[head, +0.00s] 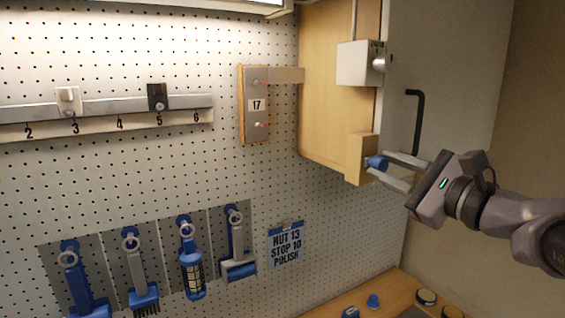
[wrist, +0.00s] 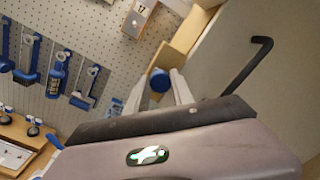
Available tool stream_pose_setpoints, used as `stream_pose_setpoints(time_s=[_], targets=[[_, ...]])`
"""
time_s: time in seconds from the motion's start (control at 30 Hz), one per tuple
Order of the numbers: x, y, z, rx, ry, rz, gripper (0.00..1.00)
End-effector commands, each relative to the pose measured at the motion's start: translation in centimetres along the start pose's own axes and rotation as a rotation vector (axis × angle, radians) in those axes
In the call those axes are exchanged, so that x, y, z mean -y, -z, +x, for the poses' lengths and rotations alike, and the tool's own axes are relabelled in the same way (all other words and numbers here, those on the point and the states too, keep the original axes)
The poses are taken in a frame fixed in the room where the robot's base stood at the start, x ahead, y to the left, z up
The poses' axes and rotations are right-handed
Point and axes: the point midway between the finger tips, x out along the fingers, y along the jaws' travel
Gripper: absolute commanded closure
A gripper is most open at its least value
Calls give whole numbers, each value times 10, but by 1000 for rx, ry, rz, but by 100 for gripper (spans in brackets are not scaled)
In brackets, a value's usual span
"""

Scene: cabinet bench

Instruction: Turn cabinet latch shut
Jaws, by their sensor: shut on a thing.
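The cabinet (head: 325,100) has a light wood side and a pale door (head: 450,70) with a black handle (head: 417,120). The latch is a blue knob (head: 377,162) on a small wood block (head: 357,160) at the cabinet's lower corner. My gripper (head: 378,166) comes from the right, with its two fingers around the blue knob and shut on it. In the wrist view the blue knob (wrist: 160,82) sits between the fingertips. The fingers hide part of the knob, and I cannot tell how far it is turned.
A white box with a metal knob (head: 360,63) is fixed above the latch. A plate marked 17 (head: 256,104) hangs to the left. Blue tools (head: 192,260) hang on the pegboard (head: 170,190). A wood bench (head: 395,290) with small blue items lies below. The space under the cabinet is open.

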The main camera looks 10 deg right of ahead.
Motion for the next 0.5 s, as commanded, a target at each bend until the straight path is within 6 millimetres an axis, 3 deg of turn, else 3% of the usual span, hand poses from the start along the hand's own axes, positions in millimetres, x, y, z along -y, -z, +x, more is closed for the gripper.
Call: stream_pose_setpoints(time_s=[0.03,0.1,0.13,0.5], targets=[[0,0,0,1,1,1,66],[0,0,0,1,1,0,52],[0,0,0,1,0,0,50],[0,0,-7,-2,1,-2,50]])
